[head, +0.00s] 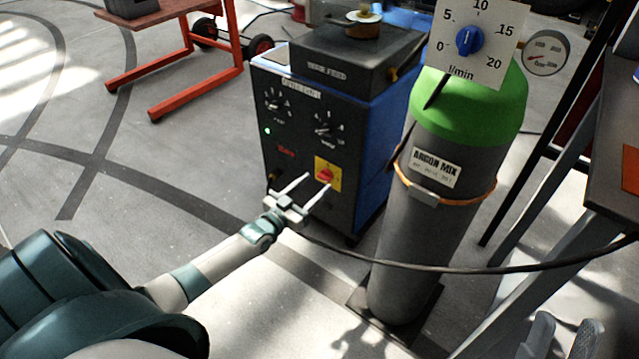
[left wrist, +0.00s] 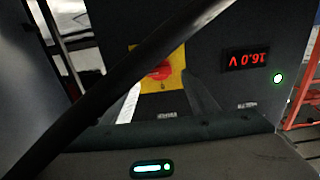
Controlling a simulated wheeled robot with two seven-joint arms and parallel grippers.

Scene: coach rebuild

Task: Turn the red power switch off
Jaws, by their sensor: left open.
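The red power switch (head: 325,174) is a rotary knob on a yellow plate (head: 334,187), low on the front of the blue and dark welding machine (head: 375,150). My left gripper (head: 318,183) is open, its two pale fingers pointing at the plate, close to the knob. I cannot tell whether they touch it. In the left wrist view the red knob (left wrist: 160,72) and yellow plate (left wrist: 177,78) show beyond the spread fingers (left wrist: 165,98), upside down. A dark cable crosses in front and hides part of the knob.
A green lamp (head: 267,131) and red display (head: 285,152) are lit on the machine. A grey and green gas cylinder (head: 425,235) stands to its right. A black hose (head: 480,269) runs across the cylinder's front. An orange stand (head: 180,103) is at the back left; floor on the left is clear.

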